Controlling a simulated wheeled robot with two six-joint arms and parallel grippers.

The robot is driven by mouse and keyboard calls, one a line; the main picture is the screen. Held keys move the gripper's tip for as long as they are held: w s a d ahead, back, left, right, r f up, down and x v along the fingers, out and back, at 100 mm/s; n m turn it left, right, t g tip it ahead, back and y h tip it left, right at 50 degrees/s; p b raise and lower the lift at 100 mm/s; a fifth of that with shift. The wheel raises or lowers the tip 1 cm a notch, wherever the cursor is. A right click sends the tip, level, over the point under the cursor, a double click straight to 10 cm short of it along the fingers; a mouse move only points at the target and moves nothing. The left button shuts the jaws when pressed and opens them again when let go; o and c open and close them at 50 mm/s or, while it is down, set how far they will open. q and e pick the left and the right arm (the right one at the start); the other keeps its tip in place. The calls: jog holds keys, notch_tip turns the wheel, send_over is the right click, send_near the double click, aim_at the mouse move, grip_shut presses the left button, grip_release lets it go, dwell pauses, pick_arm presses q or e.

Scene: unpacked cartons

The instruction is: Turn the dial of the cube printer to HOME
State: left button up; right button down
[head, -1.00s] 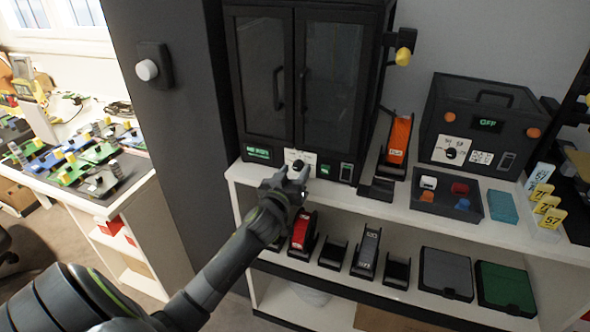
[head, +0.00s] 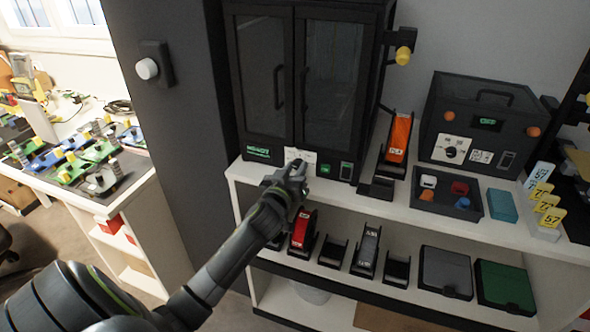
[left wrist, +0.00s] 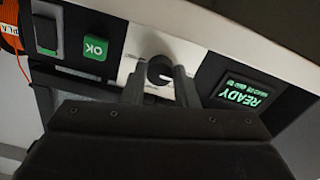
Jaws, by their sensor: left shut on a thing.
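A black printer (head: 325,80) with two glass doors stands on the white shelf. Its front panel holds a small dark round dial (left wrist: 160,70) on a white plate (head: 297,156). My left gripper (head: 296,173) is at this plate and hides the dial in the head view. In the left wrist view my left gripper (left wrist: 161,76) has one finger on each side of the dial and is shut on it. A display (left wrist: 244,92) beside it reads READY, upside down in that view. The dial's pointer and setting cannot be read. My right gripper is not in view.
A green OK button (left wrist: 95,47) and a dark switch (left wrist: 47,35) sit on the same panel. A smaller black machine (head: 478,120) with its own dial and an open tray (head: 418,205) stand to the right. Spools and boxes fill the lower shelf.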

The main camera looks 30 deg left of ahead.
pick_arm(q)
jog(key=shift+m, duration=0.4)
jog(key=m+p, duration=0.1)
jog(key=m, duration=0.3)
jog(key=m+p, duration=0.1)
jog(key=m, duration=0.3)
jog(key=shift+m, duration=0.3)
jog(key=m+p, duration=0.2)
jog(key=m, duration=0.2)
jog(key=shift+f+m+p, duration=0.1)
jog(key=shift+m+p, duration=0.45)
jog(key=shift+m, duration=1.55)
jog(key=o, duration=1)
jog(key=shift+s, duration=0.1)
